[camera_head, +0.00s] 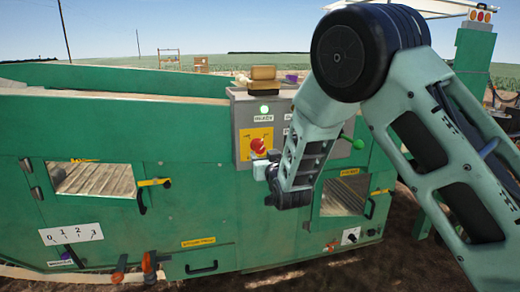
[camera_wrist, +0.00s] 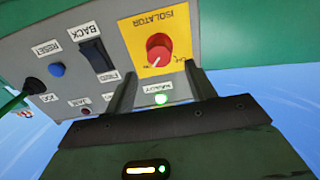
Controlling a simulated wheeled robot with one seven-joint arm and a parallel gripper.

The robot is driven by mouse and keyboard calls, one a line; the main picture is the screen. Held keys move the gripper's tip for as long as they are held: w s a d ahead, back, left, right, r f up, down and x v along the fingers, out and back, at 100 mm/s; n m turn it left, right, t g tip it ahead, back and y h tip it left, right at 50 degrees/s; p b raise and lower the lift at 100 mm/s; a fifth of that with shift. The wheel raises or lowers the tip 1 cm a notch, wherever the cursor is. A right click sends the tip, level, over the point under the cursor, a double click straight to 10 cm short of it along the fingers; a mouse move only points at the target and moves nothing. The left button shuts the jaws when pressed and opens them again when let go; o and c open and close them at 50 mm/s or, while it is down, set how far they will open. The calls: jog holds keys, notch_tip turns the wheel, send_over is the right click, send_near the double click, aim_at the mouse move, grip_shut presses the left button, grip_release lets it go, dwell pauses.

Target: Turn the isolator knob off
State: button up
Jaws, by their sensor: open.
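The isolator knob is red and round, on a yellow square plate on the grey control panel. It shows in the head view (camera_head: 258,146) and, upside down, in the wrist view (camera_wrist: 159,47). A pale mark on the knob points to the lower left in the wrist view. My gripper (camera_wrist: 160,68) is open and empty. Its two fingers stand apart on either side of the knob's line, with the tips just below the knob in the wrist view; I see no contact. In the head view my wrist is just below and right of the knob.
The grey control panel (camera_head: 241,110) bears a lit green lamp (camera_head: 264,108). A green-tipped lever (camera_head: 357,144) sticks out right of my wrist.

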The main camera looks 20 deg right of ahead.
aim_at(260, 149)
jog(key=w, duration=0.6)
jog(key=shift+w, duration=0.3)
jog(key=c, duration=1)
